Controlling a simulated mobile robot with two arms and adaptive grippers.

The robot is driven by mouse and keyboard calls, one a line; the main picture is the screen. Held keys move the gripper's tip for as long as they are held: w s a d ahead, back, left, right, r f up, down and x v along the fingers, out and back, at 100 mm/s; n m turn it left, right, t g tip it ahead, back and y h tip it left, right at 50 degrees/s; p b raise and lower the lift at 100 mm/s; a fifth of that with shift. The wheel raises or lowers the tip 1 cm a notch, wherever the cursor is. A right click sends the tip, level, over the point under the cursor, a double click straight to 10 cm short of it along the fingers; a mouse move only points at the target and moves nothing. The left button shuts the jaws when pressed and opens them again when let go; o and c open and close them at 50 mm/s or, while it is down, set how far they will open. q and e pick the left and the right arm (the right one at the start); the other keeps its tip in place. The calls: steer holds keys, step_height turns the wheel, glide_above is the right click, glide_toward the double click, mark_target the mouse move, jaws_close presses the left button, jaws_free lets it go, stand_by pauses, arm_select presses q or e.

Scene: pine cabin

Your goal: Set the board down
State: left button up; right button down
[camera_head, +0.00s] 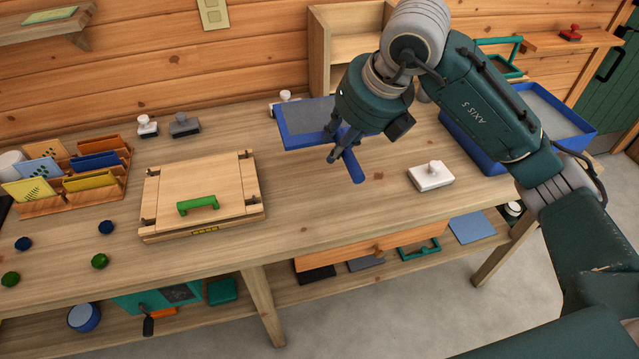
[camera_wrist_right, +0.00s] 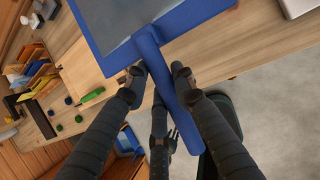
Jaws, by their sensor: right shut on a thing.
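The board is a blue frame around a grey panel (camera_head: 309,113), with a blue handle (camera_head: 354,168) pointing toward the table's front. My right gripper (camera_head: 339,147) is shut on the handle near the frame. In the right wrist view the board's grey panel (camera_wrist_right: 125,18) fills the top, and the handle (camera_wrist_right: 178,98) runs between the dark fingers (camera_wrist_right: 160,88). The board is over the back middle of the wooden table (camera_head: 310,205); whether it touches the top is unclear. My left gripper is not in view.
A wooden press with a green handle (camera_head: 198,205) lies left of the board. A white stamp block (camera_head: 430,176) and a blue tray (camera_head: 480,152) are to the right. A white-knobbed stamp (camera_head: 287,97) stands behind the board. Bare tabletop lies in front.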

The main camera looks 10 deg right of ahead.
glide_above(330, 207)
steer(key=s+d, duration=0.1)
steer(key=s, duration=0.1)
step_height(330, 207, down, 5)
steer(key=f, duration=0.2)
steer(key=f+p, duration=0.1)
steer(key=f, duration=0.4)
steer(key=shift+w+a, duration=0.15)
steer(key=shift+w, duration=0.1)
steer(key=shift+f+p, duration=0.35)
steer(key=shift+f, duration=0.35)
step_height(330, 207, down, 4)
steer(key=shift+r, duration=0.2)
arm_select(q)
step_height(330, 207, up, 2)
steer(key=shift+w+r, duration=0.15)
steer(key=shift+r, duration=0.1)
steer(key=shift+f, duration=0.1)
arm_select(e)
steer(key=shift+f, duration=0.1)
steer(key=c, duration=1.8)
jaws_free()
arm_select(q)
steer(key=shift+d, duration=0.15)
arm_select(e)
steer(key=shift+o, duration=0.4)
